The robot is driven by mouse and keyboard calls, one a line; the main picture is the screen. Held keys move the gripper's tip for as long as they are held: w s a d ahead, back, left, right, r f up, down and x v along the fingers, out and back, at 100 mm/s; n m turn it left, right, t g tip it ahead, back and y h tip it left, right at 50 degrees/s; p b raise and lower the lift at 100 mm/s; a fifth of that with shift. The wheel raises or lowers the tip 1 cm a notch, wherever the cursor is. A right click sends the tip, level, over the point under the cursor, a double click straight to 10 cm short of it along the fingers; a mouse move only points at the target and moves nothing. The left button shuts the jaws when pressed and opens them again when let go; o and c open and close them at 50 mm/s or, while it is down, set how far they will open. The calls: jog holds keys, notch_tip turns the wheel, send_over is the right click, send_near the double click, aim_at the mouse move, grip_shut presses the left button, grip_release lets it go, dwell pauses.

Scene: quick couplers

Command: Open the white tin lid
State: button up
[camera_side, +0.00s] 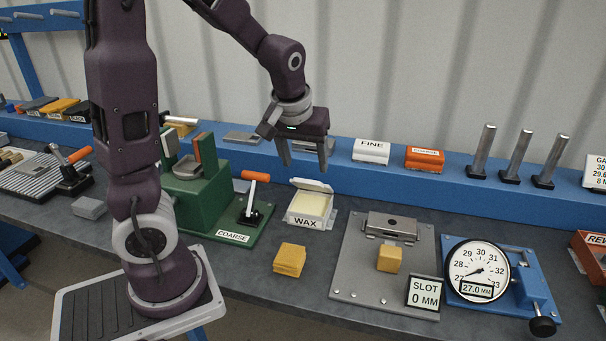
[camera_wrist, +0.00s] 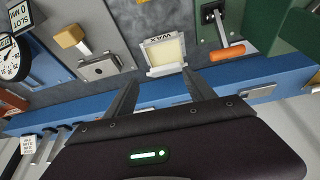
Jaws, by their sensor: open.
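The white tin (camera_side: 306,222) marked WAX stands on the bench, with pale yellow wax (camera_side: 312,204) showing inside. Its white lid (camera_side: 312,185) is raised and tilted back along the rear edge. In the wrist view the tin (camera_wrist: 151,52) lies just beyond my fingertips, and the lid (camera_wrist: 166,70) shows as a pale strip on the side nearer my gripper. My gripper (camera_side: 305,166) is open and empty, above and behind the tin, apart from the lid. It also shows in the wrist view (camera_wrist: 160,80), its fingers spread on either side of the lid strip.
The green COARSE fixture (camera_side: 205,200) and an orange-handled lever (camera_side: 255,177) stand left of the tin. Yellow blocks (camera_side: 289,260) lie in front. A grey slot plate (camera_side: 350,270) and a dial gauge (camera_side: 476,270) are right. A blue rail (camera_side: 345,175) runs behind.

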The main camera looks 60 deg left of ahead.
jog(key=o, duration=0.3)
jog(key=shift+w+a+f+n+y, duration=0.3)
jog(key=shift+w+a+f, duration=0.1)
jog(key=shift+a+f, duration=0.35)
jog(key=shift+o, duration=0.5)
jog(key=x, duration=0.6)
jog(key=shift+w+a+f, duration=0.1)
jog(key=shift+a+f, duration=0.05)
jog(key=shift+c, duration=0.2)
grip_shut()
